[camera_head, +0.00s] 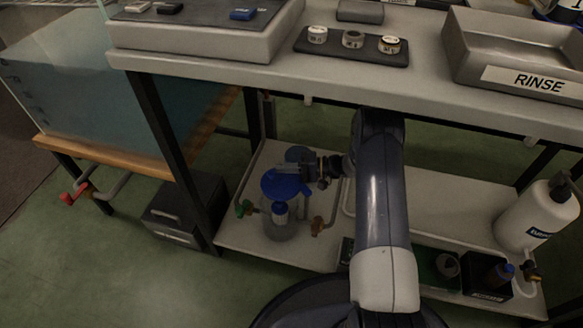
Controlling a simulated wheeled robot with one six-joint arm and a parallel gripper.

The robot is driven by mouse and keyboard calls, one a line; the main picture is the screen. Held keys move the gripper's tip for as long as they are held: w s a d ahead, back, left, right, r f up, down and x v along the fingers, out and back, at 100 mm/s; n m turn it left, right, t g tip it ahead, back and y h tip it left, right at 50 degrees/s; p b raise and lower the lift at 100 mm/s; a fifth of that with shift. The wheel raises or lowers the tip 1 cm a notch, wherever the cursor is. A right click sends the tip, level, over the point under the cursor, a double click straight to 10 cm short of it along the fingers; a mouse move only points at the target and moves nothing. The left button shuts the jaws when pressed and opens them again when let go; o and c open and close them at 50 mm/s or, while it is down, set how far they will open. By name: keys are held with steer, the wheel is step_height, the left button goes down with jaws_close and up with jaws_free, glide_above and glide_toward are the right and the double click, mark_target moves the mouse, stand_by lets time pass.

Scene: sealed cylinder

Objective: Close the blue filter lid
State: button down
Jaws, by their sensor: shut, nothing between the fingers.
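The blue filter lid (284,184) tops a clear cylinder (281,227) on the lower shelf, left of centre. The lid looks roughly level on the cylinder, but I cannot tell whether it sits fully closed. My gripper (290,170) is shut and empty. It reaches in from the right at the lid's far right edge, and I cannot tell whether it touches the lid. My arm hides part of the shelf to the right.
The upper bench (230,72) overhangs the shelf (240,237). A green valve (243,208) and an orange-brown valve (320,226) flank the cylinder. A dark table leg (172,145) stands to the left, by a black box (185,212). A white bottle (538,217) stands far right.

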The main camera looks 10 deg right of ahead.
mark_target(276, 191)
steer(key=s+n+g, duration=0.1)
steer(key=g, duration=0.1)
steer(key=s+a+n+g, duration=0.1)
steer(key=n+g, duration=0.1)
steer(key=s+a+n+g, duration=0.1)
steer(key=g, duration=0.1)
steer(key=shift+a+g, duration=0.25)
steer(key=shift+g, duration=0.05)
steer(key=shift+s+a+n+g+h, duration=0.2)
steer(key=shift+s+n+g+h, duration=0.55)
steer(key=shift+n+g, duration=0.45)
steer(key=shift+s+a+n+g+h, duration=0.2)
steer(key=shift+s+n+g+h, duration=0.35)
steer(key=shift+s+n+g, duration=0.65)
steer(key=shift+w+g, duration=0.3)
steer(key=shift+r, duration=0.1)
step_height(276, 191, up, 10)
steer(key=p, duration=0.4)
steer(key=shift+f, duration=0.2)
step_height(276, 191, down, 10)
steer(key=b, duration=0.4)
steer(key=shift+w+r+m+t, duration=0.1)
steer(key=shift+w+m+t, duration=0.1)
steer(key=shift+m+t, duration=0.2)
